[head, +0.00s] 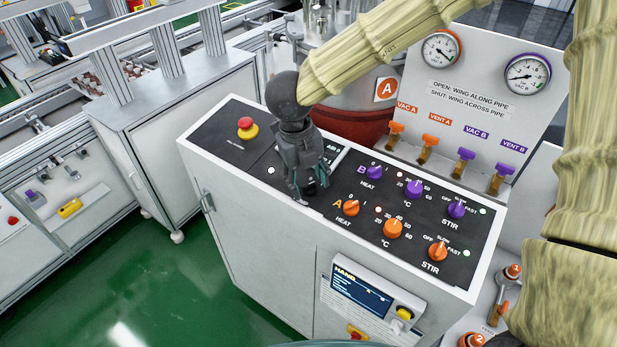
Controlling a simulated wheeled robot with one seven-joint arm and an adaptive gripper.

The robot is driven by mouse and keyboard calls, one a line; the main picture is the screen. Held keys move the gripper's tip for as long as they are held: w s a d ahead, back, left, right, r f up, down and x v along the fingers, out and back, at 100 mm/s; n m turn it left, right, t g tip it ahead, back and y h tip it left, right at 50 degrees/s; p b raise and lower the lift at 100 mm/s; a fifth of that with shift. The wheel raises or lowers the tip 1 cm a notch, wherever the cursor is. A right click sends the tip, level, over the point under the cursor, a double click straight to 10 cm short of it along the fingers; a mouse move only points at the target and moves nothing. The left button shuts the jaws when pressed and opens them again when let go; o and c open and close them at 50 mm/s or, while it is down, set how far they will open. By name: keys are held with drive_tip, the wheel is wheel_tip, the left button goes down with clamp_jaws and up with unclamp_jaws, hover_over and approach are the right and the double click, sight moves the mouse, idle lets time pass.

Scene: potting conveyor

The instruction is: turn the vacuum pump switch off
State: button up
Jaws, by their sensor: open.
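My gripper (308,187) points down over the middle of the black control panel (215,138), its fingers open and close to the panel surface. A dark rounded piece shows at the fingertips; it may be the vacuum pump switch, but my gripper covers most of it. I cannot tell its setting or whether my fingers touch it. The labels around that spot are mostly hidden. A small white light (270,170) shows on the panel just left of my gripper.
A red emergency button (245,123) sits left of my gripper. Orange heat knob A (350,207) and purple heat knob B (375,172) are close on the right, with several more knobs beyond. Orange and purple valves (395,132) and gauges (441,49) stand behind at the right.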

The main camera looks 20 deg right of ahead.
drive_tip(key=shift+f, duration=0.4)
drive_tip(key=shift+d, duration=0.1)
drive_tip(key=c, duration=1)
